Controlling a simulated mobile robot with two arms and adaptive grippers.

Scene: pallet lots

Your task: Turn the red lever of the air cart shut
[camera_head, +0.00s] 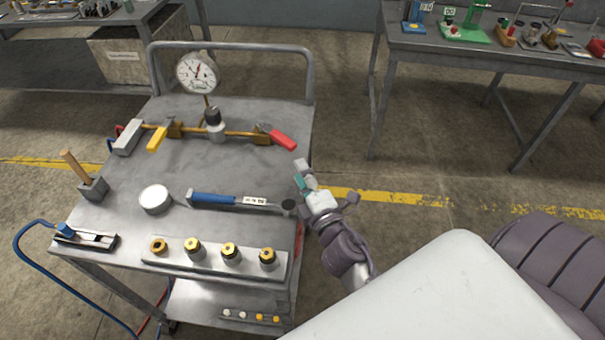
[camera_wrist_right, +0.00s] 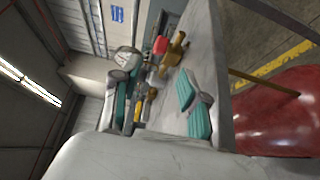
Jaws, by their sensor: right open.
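The air cart (camera_head: 232,170) has a brass pipe (camera_head: 238,132) along the back of its top. The red lever (camera_head: 283,139) sits at the pipe's right end, over a brass valve, and points right and slightly toward me. It also shows in the right wrist view (camera_wrist_right: 160,45), with the brass fitting beside it. A yellow lever (camera_head: 157,139) on the left lies across the pipe. My right gripper (camera_head: 302,177) is at the cart's right edge, nearer me than the red lever and apart from it. Its teal-padded fingers (camera_wrist_right: 193,106) are spread and empty. My left gripper is not seen.
A dial gauge (camera_head: 198,72) and grey regulator (camera_head: 214,121) rise from the pipe. A blue-handled tool (camera_head: 225,200) and a row of brass fittings (camera_head: 215,256) lie nearer me. The cart's handle rail (camera_head: 309,75) stands at the back. A red rounded body (camera_wrist_right: 275,110) shows in the wrist view.

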